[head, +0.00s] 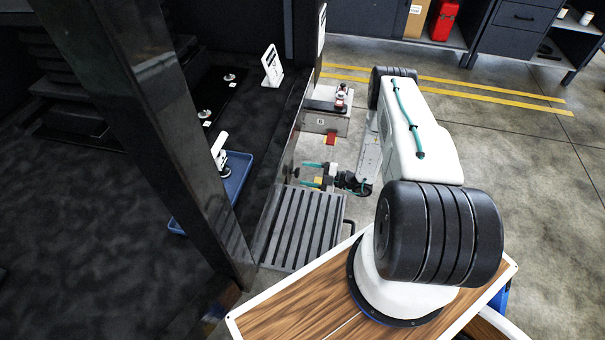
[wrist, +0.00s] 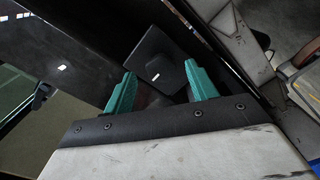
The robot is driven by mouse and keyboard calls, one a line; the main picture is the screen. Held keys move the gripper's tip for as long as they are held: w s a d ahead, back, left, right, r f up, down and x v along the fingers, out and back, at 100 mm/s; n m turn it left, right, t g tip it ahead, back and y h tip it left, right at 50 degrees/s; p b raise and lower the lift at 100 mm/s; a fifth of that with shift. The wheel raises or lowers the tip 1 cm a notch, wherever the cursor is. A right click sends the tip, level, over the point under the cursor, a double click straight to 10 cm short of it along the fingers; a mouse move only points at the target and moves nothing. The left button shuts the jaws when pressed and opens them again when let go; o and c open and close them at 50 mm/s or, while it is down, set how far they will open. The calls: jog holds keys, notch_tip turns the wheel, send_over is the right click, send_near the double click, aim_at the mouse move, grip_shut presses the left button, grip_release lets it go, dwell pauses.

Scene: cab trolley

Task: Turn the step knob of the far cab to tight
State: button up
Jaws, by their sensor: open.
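My gripper (head: 305,174) is open, low beside the cab's dark side, with its teal fingers pointing left in the head view. In the wrist view my gripper (wrist: 160,69) has its two fingers apart with nothing clearly held. Beyond the fingertips is a dark square plate (wrist: 172,58) with a small pale mark; I cannot tell whether it belongs to the step knob. In the head view a grey step box (head: 325,123) with a small label stands farther along the cab side.
A ribbed grey step (head: 300,228) lies nearer, close to the gripper. A dark cab post (head: 160,130) crosses the left. A blue tray (head: 236,180) lies inside the cab. A red and white item (head: 342,96) is on the farther step box. Open floor (head: 520,150) lies right.

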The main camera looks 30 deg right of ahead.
jog(key=v, duration=0.5)
jog(key=shift+s+d, duration=0.1)
dwell(0.3)
